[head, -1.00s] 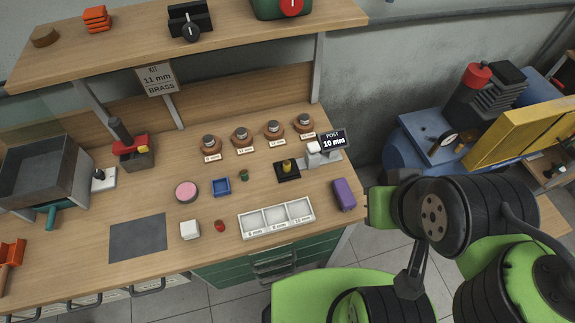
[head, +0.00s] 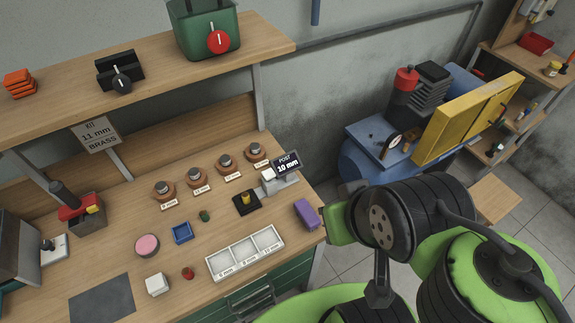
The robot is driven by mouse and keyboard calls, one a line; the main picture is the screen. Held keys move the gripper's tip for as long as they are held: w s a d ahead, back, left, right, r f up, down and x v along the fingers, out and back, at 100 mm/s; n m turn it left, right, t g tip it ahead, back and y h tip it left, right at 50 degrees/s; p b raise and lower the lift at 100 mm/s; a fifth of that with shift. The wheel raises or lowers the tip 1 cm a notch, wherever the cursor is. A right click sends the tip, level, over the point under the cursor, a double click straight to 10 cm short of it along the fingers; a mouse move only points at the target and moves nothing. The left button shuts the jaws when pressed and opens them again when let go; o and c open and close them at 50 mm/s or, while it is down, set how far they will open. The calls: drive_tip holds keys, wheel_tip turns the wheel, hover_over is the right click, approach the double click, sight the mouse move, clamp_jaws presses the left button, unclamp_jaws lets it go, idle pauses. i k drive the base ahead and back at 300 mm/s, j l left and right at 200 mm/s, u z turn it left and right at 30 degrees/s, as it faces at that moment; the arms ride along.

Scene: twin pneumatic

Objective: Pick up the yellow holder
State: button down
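A small yellow piece (head: 246,198) stands upright on a black square base (head: 247,207) on the workbench, left of the scale-like display stand; it is the only small yellow thing standing clear on the bench top, and I cannot tell for sure that it is the holder. A large yellow panel-like part (head: 468,118) is on the blue machine at the right. My green and black arm fills the lower right, to the right of the bench edge. My gripper's fingers do not show in the head view.
A purple block (head: 307,214) lies at the bench's right edge, near my arm. A white three-part tray (head: 246,252), blue tray (head: 182,233), pink disc (head: 148,245) and several labelled knobbed pieces surround the black base. The upper shelf (head: 150,70) overhangs the back.

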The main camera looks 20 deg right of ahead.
sight(246, 196)
drive_tip(key=k+j+u, duration=0.1)
drive_tip(key=j+u, duration=0.95)
drive_tip(key=k+l, duration=0.1)
